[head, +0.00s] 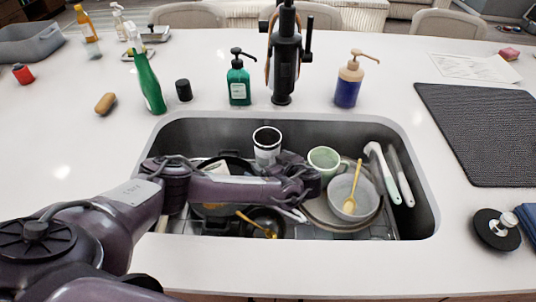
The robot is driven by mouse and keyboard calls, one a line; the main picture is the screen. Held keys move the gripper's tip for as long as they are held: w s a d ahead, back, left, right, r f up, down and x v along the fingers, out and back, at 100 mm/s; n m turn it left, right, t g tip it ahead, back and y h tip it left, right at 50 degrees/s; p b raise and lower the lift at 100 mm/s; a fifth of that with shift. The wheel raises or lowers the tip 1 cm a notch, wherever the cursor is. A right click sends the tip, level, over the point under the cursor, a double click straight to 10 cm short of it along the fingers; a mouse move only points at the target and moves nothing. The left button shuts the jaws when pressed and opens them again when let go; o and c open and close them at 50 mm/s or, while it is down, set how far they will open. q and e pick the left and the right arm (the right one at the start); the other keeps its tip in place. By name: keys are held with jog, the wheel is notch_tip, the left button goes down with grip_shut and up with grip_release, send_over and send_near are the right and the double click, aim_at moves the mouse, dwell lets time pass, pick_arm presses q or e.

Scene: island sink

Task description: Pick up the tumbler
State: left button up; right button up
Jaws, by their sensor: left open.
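The tumbler (267,152), a white cup with a dark inside, stands about upright in the sink (180,130), near its back wall. My left arm reaches in from the left across the sink. My left gripper (290,160) is just right of the tumbler and in front of it, low over the dishes. It is open, with nothing visibly held. Its fingers are dark and small, and I cannot tell whether they touch the tumbler. The arm hides the tumbler's lower part. My right gripper is out of view.
A green mug (325,160), a grey bowl (344,198) with a yellow spoon, and brushes (381,170) crowd the sink's right side. A dark pan (230,165) lies left. A faucet (286,60) and soap bottles (239,85) (348,85) stand behind.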

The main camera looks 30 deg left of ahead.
pick_arm(q)
jog(key=shift+w+a+f, duration=0.2)
jog(key=shift+a+f, duration=0.1)
jog(key=shift+a, duration=0.1)
jog(key=c, duration=1.2)
jog(key=shift+c, duration=0.2)
jog(key=shift+r, duration=0.2)
